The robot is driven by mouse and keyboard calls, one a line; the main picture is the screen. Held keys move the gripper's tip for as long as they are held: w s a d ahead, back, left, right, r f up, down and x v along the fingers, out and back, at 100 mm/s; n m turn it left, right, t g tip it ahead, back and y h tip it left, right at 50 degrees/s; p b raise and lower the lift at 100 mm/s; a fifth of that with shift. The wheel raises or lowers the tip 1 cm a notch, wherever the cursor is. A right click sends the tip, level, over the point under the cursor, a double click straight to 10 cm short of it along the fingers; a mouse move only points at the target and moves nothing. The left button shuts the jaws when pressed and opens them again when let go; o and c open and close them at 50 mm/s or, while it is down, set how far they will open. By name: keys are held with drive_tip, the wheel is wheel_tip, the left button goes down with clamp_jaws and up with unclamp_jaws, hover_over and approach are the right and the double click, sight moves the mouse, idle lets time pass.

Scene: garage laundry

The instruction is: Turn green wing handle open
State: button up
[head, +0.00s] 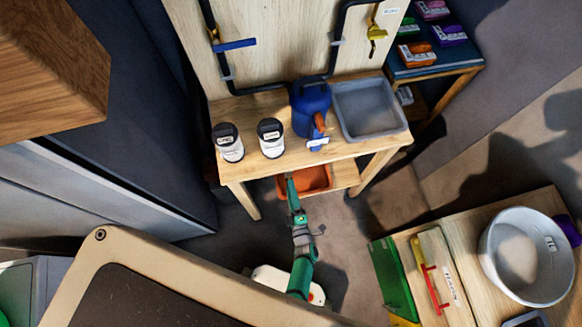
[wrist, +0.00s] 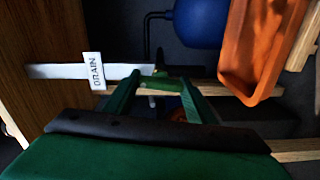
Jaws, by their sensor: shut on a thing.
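The green wing handle (wrist: 157,74) is a small green piece at the end of a pale pipe (wrist: 60,71) with a white DRAIN tag (wrist: 94,71) in the wrist view. My gripper (wrist: 161,79) has one green finger on either side of it and is shut on it; the fingers partly hide it, so its exact angle is unclear. In the head view my gripper (head: 290,183) reaches under the front edge of the wooden bench (head: 240,168). The handle is hidden there.
An orange tray (head: 315,178) sits under the bench, right beside my gripper; it also shows in the wrist view (wrist: 262,45). A blue jug (head: 310,105), a grey basin (head: 368,105) and two canisters (head: 228,143) stand on the bench. A blue lever (head: 235,45) is on the wall pipe.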

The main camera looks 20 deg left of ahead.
drive_tip(key=shift+s+n, duration=0.1)
drive_tip(key=shift+n, duration=0.5)
drive_tip(key=shift+f, duration=0.1)
drive_tip(key=o, duration=1)
drive_tip(key=shift+o, duration=0.2)
drive_tip(key=v, duration=1)
drive_tip(key=shift+s+d, duration=0.25)
drive_tip(key=shift+s, duration=0.05)
drive_tip(key=shift+w, duration=0.15)
